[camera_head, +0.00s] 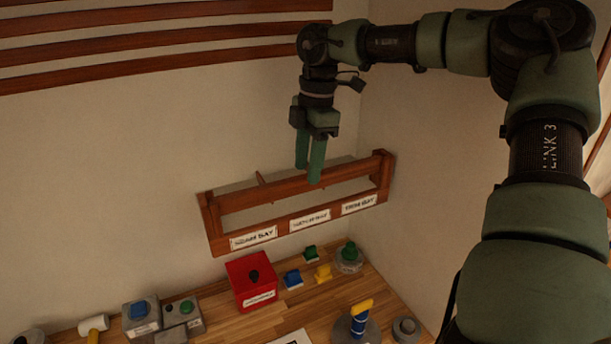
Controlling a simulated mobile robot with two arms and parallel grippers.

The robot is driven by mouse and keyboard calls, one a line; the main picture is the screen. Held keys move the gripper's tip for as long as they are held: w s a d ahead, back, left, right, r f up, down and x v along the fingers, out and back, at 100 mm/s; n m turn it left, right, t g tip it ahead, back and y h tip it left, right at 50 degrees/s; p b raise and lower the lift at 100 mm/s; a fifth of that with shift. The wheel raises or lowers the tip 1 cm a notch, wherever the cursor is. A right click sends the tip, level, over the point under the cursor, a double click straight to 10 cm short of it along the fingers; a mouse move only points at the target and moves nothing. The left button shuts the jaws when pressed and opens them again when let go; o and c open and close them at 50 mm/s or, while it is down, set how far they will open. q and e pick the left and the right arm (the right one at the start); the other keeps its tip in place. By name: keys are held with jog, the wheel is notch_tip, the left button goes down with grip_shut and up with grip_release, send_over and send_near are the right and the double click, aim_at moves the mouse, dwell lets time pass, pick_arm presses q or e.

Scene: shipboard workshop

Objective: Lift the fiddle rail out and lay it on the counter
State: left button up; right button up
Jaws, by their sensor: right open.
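The fiddle rail appears to be the long wooden bar (267,193) running across the wooden wall rack (213,228), between its two end pieces. My right gripper (308,174) points down over the middle of this bar. Its two green fingers are apart with nothing between them. The nearer fingertip overlaps the bar in the picture; I cannot tell whether it touches. The other fingertip shows just above the bar. The wooden counter (262,325) lies below the rack. My left gripper is not in view.
On the counter stand a red box (252,281), small blue (292,279), yellow (323,272) and green (310,253) pieces, a green-knobbed grey part (349,258), a yellow-topped blue handle (359,320), grey boxes (141,317) and a mallet (93,325). Bare wood shows between them.

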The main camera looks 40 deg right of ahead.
aim_at(306, 175)
jog(key=f, duration=0.1)
jog(key=f+p, duration=0.1)
jog(key=f, duration=0.1)
jog(key=shift+w+f, duration=0.15)
jog(key=shift+w, duration=0.2)
jog(key=shift+d+f, duration=0.1)
jog(key=shift+f, duration=0.1)
jog(key=shift+r, duration=0.1)
jog(key=shift+s, duration=0.1)
grip_shut()
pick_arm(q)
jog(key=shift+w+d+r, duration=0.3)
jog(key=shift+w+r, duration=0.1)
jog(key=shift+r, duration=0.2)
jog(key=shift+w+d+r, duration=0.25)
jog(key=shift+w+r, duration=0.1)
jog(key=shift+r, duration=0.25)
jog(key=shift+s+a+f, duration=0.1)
pick_arm(e)
jog(key=shift+r, duration=0.1)
